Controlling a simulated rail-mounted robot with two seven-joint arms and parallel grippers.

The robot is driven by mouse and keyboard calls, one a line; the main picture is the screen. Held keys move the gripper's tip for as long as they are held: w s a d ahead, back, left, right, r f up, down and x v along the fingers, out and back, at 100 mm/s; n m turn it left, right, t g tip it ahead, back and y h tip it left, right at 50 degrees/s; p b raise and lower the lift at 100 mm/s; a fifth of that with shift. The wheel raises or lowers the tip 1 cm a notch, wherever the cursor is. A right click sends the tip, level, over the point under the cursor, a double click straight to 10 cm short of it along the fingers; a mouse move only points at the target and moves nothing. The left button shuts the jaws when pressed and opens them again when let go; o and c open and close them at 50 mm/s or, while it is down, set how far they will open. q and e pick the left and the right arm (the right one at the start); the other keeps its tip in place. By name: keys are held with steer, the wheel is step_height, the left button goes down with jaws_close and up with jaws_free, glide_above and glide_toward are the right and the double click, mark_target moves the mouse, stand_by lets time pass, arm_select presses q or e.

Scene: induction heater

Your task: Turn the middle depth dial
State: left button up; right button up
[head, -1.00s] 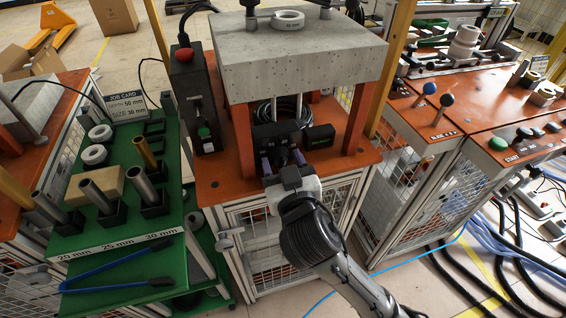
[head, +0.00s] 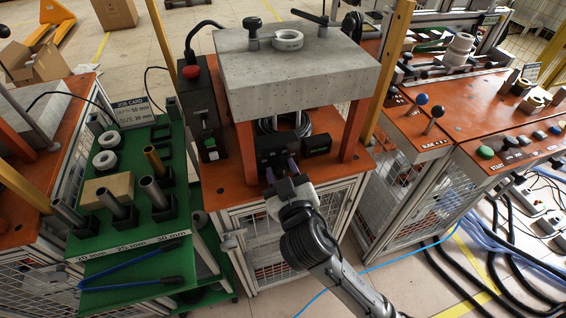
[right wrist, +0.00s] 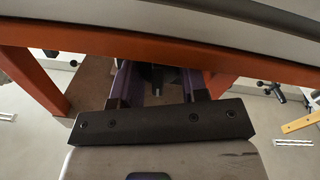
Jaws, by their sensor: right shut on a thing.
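The black dial box (head: 272,142) sits on the orange bench under the concrete slab, with a small black display box (head: 316,144) at its right. My right gripper (head: 281,170) reaches the front of the dial box, its purple fingers pointing at it. In the right wrist view my right gripper (right wrist: 157,82) has its two purple fingers on either side of a dark knob-like part (right wrist: 154,78), and they are shut on it. The gripper hides most of the dials in the head view, so I cannot tell which dial it is. My left gripper is not in view.
The concrete slab (head: 300,80) on orange legs overhangs the dial box. A black control box (head: 200,115) with a red button stands at the left. A green table (head: 140,262) holds tubes, rings and tongs. A job card (head: 131,113) stands at its back.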

steer(key=o, duration=0.9)
steer(key=p+v, duration=0.4)
steer(key=v, duration=1)
steer(key=shift+w, duration=0.1)
